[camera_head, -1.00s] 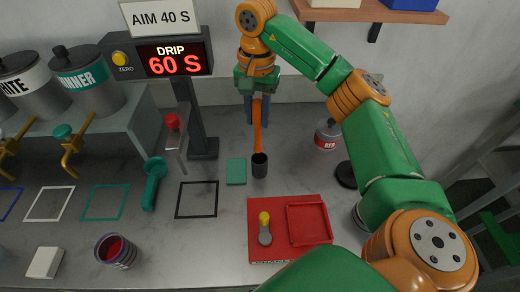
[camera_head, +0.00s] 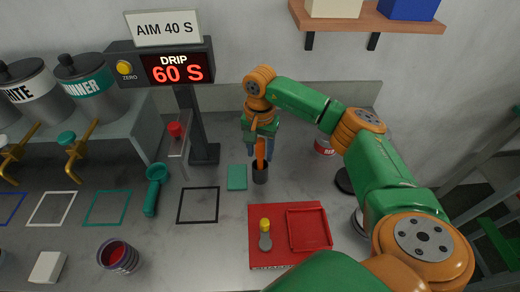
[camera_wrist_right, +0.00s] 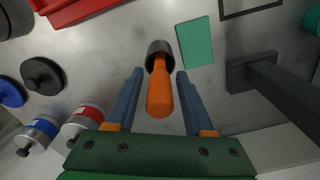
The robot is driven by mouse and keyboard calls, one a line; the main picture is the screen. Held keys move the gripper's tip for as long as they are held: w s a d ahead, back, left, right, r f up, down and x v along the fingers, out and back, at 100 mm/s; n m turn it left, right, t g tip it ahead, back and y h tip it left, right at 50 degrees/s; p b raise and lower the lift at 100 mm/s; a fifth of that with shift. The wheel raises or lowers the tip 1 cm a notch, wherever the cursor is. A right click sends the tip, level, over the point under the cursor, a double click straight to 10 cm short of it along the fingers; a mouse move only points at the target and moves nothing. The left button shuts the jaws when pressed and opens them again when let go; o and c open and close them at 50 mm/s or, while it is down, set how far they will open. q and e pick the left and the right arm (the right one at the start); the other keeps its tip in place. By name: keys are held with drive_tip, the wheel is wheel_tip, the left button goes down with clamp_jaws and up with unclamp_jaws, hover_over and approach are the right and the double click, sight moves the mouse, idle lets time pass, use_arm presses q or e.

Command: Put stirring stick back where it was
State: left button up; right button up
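The orange stirring stick (camera_head: 261,150) stands in a small dark cup (camera_head: 260,175) on the grey bench. In the right wrist view the stick (camera_wrist_right: 160,92) points up out of the cup (camera_wrist_right: 160,48) toward the camera. My right gripper (camera_head: 262,154) is above the cup, with its blue fingers on either side of the stick's upper part. The right wrist view shows gaps between the stick and both fingers of the gripper (camera_wrist_right: 160,73), so it is open. The stick's lower end is hidden in the cup. My left gripper is not in view.
A teal pad (camera_head: 237,177) lies just left of the cup. A red tray (camera_head: 262,212) is in front, and the display post (camera_head: 203,125) stands behind left. A paint cup (camera_head: 117,256) is at front left. A small can (camera_head: 325,138) is behind right.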

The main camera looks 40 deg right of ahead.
sight(259, 140)
drive_tip(key=shift+r, duration=0.55)
wheel_tip(259, 140, up, 6)
drive_tip(key=shift+w+r+b, duration=0.1)
drive_tip(key=shift+b, duration=0.65)
wheel_tip(259, 140, up, 5)
drive_tip(key=shift+r+p, duration=0.1)
drive_tip(key=shift+p, duration=0.4)
